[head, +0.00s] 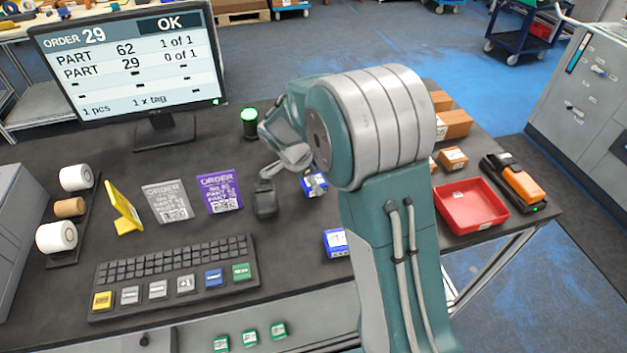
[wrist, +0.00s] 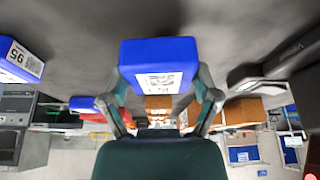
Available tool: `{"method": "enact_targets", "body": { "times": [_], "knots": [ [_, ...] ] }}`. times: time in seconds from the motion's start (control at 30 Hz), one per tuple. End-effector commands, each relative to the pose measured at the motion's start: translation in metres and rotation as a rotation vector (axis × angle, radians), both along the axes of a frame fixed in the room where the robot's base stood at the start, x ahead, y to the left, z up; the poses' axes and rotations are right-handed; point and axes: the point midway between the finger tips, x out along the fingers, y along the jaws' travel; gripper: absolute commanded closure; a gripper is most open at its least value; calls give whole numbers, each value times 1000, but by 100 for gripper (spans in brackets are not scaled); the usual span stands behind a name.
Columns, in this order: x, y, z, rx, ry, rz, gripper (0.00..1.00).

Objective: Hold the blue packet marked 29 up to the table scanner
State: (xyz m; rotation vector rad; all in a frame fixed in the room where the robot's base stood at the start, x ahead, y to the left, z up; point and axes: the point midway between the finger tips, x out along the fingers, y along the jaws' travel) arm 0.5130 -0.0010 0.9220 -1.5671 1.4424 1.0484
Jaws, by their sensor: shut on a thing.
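My gripper (wrist: 158,88) is shut on a blue packet (wrist: 158,52), which sits between its two fingers with a white code label facing the wrist camera. In the head view the held packet (head: 315,184) shows just below my wrist, partly covered by the gripper. Its number is too small to read. A black upright device (head: 265,198), which looks like the table scanner, stands close to the left of the packet, apart from it. A second blue packet (head: 336,243) lies near the table's front edge; it also shows at the left of the wrist view (wrist: 20,62).
The monitor (head: 130,70) shows OK, part 62 at 1 of 1, part 29 at 0 of 1. A green-lit cylinder (head: 249,124), order cards (head: 219,194) and a keyboard (head: 175,277) are on the left. A red tray (head: 472,207), brown boxes (head: 453,158) and an orange-black device (head: 516,182) are right.

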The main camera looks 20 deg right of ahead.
Motion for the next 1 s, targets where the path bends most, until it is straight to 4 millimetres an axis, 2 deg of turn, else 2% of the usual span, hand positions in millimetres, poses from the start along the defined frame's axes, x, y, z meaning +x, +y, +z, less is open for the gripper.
{"method": "enact_targets", "body": {
  "times": [0.27, 1.0],
  "knots": [
    [-2, 0, 5, 19, 17, 54, 77],
    [-19, 1, 48, 134, 271, 659, 77]
  ]
}}
